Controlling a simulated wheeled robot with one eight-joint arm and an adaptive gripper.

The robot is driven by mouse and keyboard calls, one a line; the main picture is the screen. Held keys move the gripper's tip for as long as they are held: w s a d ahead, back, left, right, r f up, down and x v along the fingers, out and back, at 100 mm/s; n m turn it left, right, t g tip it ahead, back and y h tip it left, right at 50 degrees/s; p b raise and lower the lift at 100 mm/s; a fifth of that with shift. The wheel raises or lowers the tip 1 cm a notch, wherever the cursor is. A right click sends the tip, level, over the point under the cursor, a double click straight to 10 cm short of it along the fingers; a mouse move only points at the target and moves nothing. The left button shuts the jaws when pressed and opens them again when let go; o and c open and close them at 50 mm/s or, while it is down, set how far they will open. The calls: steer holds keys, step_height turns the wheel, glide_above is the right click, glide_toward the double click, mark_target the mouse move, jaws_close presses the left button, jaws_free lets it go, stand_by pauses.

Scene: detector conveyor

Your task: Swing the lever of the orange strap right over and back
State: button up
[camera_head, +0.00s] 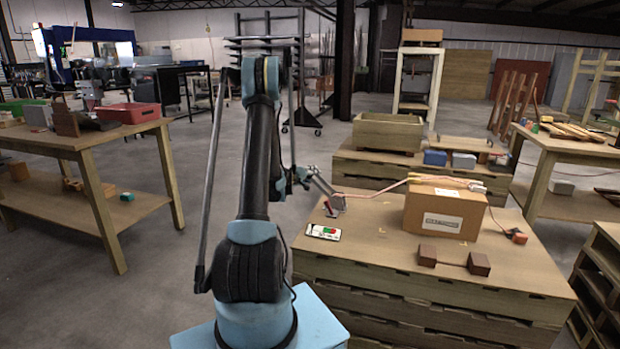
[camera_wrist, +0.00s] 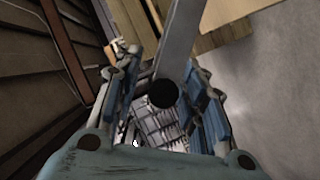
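The orange strap (camera_head: 385,190), a thin pale orange band, runs across the platform and over the cardboard box (camera_head: 436,222). At its left end a grey lever (camera_head: 326,184) rises from a small red and white base, tilted up to the left. My gripper (camera_head: 303,178) is at the lever's upper end. In the wrist view the lever (camera_wrist: 181,40) comes down between the fingers of my gripper (camera_wrist: 163,100) and ends in a round black knob (camera_wrist: 163,94). The fingers look apart, with gaps beside the knob.
A wooden platform (camera_head: 385,258) carries the box, a small card (camera_head: 323,232) and a dark brown wooden piece (camera_head: 453,261). An orange item (camera_head: 515,236) lies right of the box.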

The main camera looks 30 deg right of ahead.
steer(key=shift+c, duration=0.3)
jaws_close()
steer(key=shift+a, duration=0.1)
steer(key=shift+r, duration=0.15)
